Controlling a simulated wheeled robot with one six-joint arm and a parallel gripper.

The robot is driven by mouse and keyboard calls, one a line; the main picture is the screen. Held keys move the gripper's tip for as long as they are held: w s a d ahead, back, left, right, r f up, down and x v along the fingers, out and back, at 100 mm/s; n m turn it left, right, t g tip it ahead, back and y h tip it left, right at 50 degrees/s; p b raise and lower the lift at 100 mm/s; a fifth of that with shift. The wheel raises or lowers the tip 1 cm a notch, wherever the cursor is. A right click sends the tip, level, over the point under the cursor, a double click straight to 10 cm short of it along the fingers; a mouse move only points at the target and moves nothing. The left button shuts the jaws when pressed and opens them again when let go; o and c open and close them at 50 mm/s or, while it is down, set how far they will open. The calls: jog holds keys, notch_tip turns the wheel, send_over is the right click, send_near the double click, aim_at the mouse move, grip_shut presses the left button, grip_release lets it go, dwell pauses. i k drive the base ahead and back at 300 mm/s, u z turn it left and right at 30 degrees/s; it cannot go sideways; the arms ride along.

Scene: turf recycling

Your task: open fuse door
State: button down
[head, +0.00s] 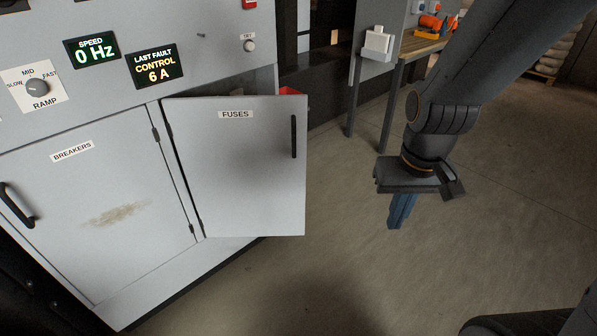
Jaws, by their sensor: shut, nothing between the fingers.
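The fuse door (248,170) is a light grey panel labelled FUSES, with a black vertical bar handle (294,136) near its right edge. It stands ajar, hinged on its left side, its free edge swung out from the cabinet. A dark gap shows above its top edge, with a bit of red behind the top right corner. What lies inside is mostly hidden. My gripper (399,222) points down to the right of the door, well apart from the handle. Its blue fingers are together and hold nothing.
The breakers door (100,215) to the left is closed, with its own black handle (17,205). Above are a ramp knob (37,88) and displays. A workbench (420,46) with orange items stands behind. The floor between the fuse door and my gripper is clear.

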aim_at(244, 159)
jog(key=z, duration=0.5)
jog(key=i, duration=0.95)
jog(key=u, duration=0.3)
